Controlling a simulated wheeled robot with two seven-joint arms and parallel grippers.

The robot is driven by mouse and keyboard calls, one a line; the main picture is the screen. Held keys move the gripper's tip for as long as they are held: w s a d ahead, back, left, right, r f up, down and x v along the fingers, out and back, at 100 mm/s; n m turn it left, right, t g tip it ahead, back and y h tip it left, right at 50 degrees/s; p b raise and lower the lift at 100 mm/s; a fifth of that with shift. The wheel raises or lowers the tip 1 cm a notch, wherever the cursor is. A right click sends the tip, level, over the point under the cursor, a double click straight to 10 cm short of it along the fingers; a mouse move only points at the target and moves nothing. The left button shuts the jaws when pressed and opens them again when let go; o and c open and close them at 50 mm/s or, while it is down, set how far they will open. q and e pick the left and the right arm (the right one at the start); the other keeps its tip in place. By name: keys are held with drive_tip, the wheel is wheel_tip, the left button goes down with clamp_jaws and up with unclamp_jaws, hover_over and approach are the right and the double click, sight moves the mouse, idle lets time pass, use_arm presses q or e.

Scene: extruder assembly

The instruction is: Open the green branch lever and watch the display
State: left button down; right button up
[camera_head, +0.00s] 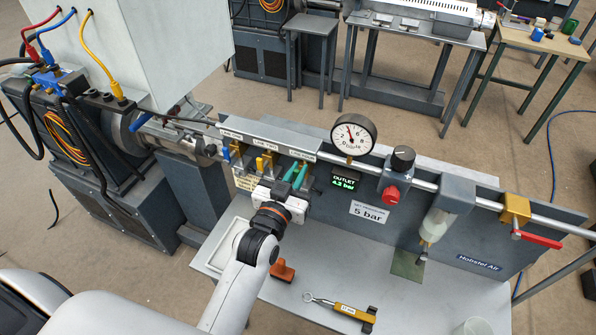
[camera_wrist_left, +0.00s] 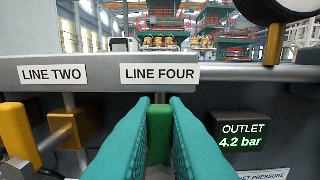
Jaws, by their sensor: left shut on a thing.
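The green branch lever (camera_wrist_left: 160,132) stands upright under the LINE FOUR label (camera_wrist_left: 160,74) in the left wrist view. My left gripper (camera_wrist_left: 160,118) has its teal fingers closed on both sides of it. In the head view the left gripper (camera_head: 296,174) is at the panel and its fingers hide most of the lever. The outlet display (camera_head: 345,182) is just right of the gripper; in the left wrist view the display (camera_wrist_left: 243,136) reads 4.2 bar in green. My right gripper is not in view.
A round gauge (camera_head: 353,134), a red knob (camera_head: 391,195) and a red-handled valve (camera_head: 540,239) are to the right. A wrench (camera_head: 322,301) and tools lie on the grey bench (camera_head: 300,318).

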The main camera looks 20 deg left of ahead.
use_arm(q)
drive_tip(key=shift+f, duration=0.1)
idle(0.3)
drive_tip(key=c, duration=1.4)
unclamp_jaws()
drive_tip(key=shift+c, duration=0.2)
drive_tip(key=s+b, duration=0.4)
drive_tip(key=s, duration=0.8)
drive_tip(key=shift+a, duration=0.2)
